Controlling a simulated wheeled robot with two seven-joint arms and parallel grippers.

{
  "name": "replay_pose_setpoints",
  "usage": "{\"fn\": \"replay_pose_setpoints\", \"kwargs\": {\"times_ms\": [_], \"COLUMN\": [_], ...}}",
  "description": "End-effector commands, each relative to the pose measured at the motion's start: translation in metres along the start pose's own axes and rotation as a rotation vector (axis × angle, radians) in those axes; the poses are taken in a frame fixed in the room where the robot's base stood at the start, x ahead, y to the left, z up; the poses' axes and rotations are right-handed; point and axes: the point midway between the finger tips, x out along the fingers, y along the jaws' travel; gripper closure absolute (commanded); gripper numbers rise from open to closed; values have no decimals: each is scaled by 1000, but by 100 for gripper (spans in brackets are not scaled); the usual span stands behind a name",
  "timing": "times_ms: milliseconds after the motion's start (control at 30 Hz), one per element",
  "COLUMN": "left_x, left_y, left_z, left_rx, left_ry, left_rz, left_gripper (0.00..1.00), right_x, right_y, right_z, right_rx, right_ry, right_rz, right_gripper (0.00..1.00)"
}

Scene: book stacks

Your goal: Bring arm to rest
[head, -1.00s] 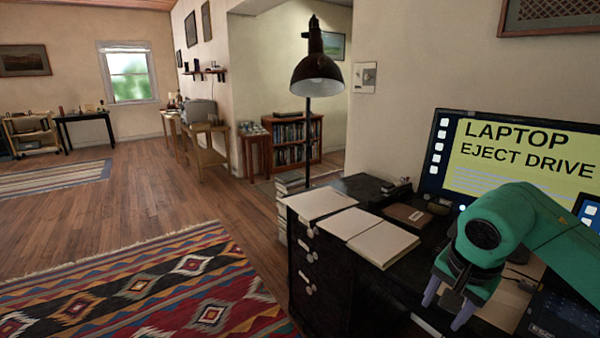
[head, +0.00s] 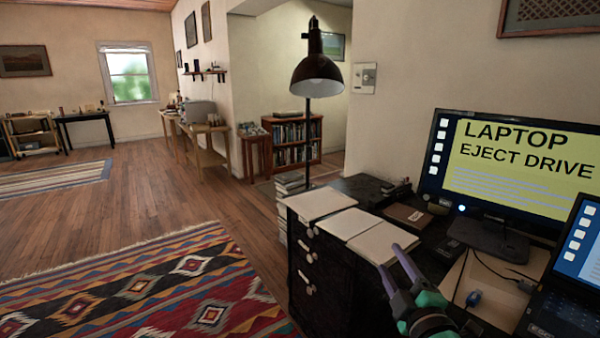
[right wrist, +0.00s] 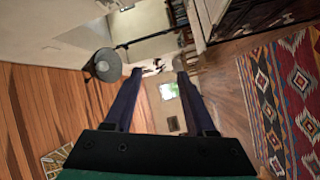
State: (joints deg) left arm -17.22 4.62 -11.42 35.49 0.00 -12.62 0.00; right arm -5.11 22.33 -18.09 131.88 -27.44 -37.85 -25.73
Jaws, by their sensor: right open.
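My right gripper (head: 396,268) is at the lower right of the head view, with its two purple fingers pointing up and away over the front edge of the black desk (head: 345,268). The fingers are apart with nothing between them. In the right wrist view the two fingers (right wrist: 155,75) also stand apart and empty, with the room beyond. My left gripper shows in neither view.
Closed books (head: 383,243) lie on the desk close to my right gripper. A monitor (head: 510,165) and a laptop (head: 572,290) stand on the right. A floor lamp (head: 316,72) stands behind the desk. The floor on the left, with a patterned rug (head: 150,290), is clear.

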Motion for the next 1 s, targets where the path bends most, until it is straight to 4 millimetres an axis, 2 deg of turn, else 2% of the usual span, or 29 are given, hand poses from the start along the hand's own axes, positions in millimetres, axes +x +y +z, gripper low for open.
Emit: {"fn": "replay_pose_setpoints", "kwargs": {"times_ms": [33, 100, 200, 300, 400, 600, 700, 800, 933, 1000], "left_x": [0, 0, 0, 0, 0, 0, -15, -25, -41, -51], "left_y": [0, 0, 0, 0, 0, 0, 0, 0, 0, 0], "left_z": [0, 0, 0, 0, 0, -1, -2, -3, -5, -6], "left_rx": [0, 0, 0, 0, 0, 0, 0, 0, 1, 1], "left_ry": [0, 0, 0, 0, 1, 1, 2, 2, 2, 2], "left_rz": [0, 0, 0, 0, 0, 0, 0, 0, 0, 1], "left_gripper": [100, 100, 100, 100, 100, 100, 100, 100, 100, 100], "right_x": [-10, -32, -69, -109, -148, -226, -213, -211, -217, -227], "right_y": [-32, -76, -128, -168, -199, -242, -267, -297, -340, -365], "right_z": [30, 66, 99, 117, 126, 131, 141, 152, 169, 179], "right_rx": [142, 326, 522, 663, 775, 944, 927, 919, 907, 900], "right_ry": [-117, -283, -486, -657, -809, -1089, -1091, -1103, -1121, -1133], "right_rz": [-105, -243, -400, -525, -630, -811, -817, -829, -850, -863], "right_gripper": [44, 44, 44, 44, 44, 44, 44, 44, 44, 44]}}
